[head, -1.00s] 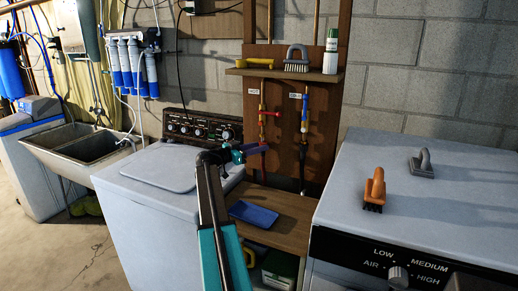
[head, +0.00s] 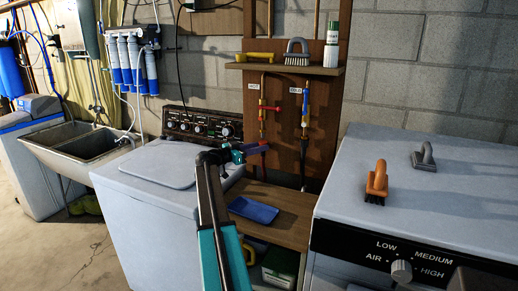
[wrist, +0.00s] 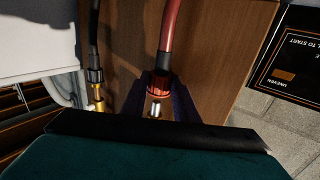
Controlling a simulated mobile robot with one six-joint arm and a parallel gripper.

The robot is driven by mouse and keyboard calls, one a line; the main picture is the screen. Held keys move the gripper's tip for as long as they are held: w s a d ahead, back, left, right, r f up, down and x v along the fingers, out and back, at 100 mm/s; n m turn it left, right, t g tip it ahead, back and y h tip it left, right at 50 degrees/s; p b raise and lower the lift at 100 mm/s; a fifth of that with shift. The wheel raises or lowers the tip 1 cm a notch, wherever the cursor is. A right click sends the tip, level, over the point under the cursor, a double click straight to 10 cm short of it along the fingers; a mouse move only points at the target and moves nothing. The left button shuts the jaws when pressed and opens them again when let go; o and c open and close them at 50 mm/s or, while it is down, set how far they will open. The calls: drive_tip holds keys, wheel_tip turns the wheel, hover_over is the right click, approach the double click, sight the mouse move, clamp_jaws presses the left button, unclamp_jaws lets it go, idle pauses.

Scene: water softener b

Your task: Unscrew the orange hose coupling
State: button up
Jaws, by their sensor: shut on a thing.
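The orange hose coupling (wrist: 160,86) is a ribbed red-orange collar at the end of a red hose (wrist: 170,25), with a bright metal fitting below it in the wrist view. My gripper (wrist: 163,100) has its dark blue fingers on either side of the coupling and is shut on it. In the head view my gripper (head: 252,149) is beside the washer, below the hot-water pipe (head: 263,107) with its red valve handle. The coupling is too small to make out there.
A black hose coupling on brass (wrist: 95,80) is close by on the left in the wrist view. The washer (head: 150,190) stands left of my arm. A blue tray (head: 253,210) lies on the wooden shelf, right of my arm. The dryer (head: 430,185) stands at the right.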

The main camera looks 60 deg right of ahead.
drive_tip(key=shift+f+b, duration=0.95)
drive_tip(key=shift+b, duration=0.15)
